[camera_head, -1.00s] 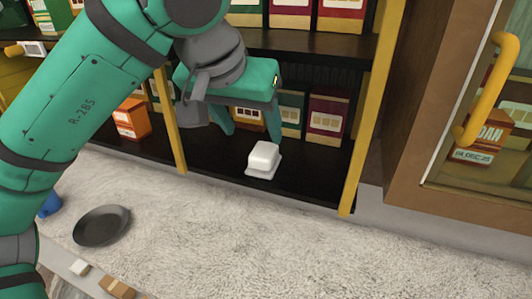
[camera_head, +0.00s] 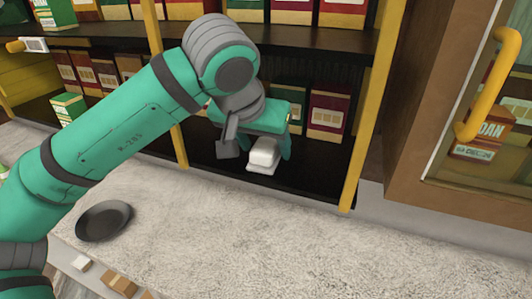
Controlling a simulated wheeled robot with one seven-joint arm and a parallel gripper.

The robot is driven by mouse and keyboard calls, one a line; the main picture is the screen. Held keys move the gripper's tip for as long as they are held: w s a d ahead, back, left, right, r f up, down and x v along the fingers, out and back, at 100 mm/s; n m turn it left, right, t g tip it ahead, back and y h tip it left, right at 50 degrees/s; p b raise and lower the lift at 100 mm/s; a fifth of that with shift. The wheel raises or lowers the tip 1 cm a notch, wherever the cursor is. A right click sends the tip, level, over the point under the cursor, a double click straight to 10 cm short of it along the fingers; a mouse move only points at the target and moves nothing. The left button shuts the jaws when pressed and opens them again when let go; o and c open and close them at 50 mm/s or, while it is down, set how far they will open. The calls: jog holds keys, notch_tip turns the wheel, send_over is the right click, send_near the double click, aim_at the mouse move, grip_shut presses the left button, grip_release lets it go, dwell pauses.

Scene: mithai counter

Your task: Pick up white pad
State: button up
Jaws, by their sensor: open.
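The white pad (camera_head: 263,156) is a small white block with a thinner, wider white layer at its base. It rests on the black lower shelf (camera_head: 318,184), near the front edge. My gripper (camera_head: 266,145) is low over the shelf, with its green body just above and behind the pad. One green finger shows just right of the pad. The other is mostly hidden on the left, near a grey part of my gripper. The jaws are open, and I cannot tell whether a finger touches the pad.
Boxes, including a maroon one (camera_head: 326,117), stand behind on the shelf. Yellow posts (camera_head: 365,105) flank this bay. A wooden cabinet (camera_head: 411,150) with a yellow handle (camera_head: 487,85) is at right. A dark round dish (camera_head: 104,221) lies on the pale counter (camera_head: 290,245), otherwise largely clear.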

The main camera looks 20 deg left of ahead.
aim_at(267, 142)
jog(key=shift+a, duration=0.15)
jog(key=shift+s+a, duration=0.2)
jog(key=c, duration=1)
jog(key=shift+d, duration=0.2)
jog(key=shift+c, duration=0.9)
jog(key=shift+d, duration=0.25)
jog(key=shift+a+r, duration=0.15)
jog(key=shift+r, duration=0.2)
jog(key=r, duration=0.3)
jog(key=shift+s+r, duration=0.25)
jog(key=shift+s, duration=0.1)
jog(key=s+d+r, duration=0.1)
jog(key=s+r, duration=0.7)
jog(key=s, duration=0.5)
jog(key=shift+d+r, duration=0.3)
jog(key=shift+r, duration=0.1)
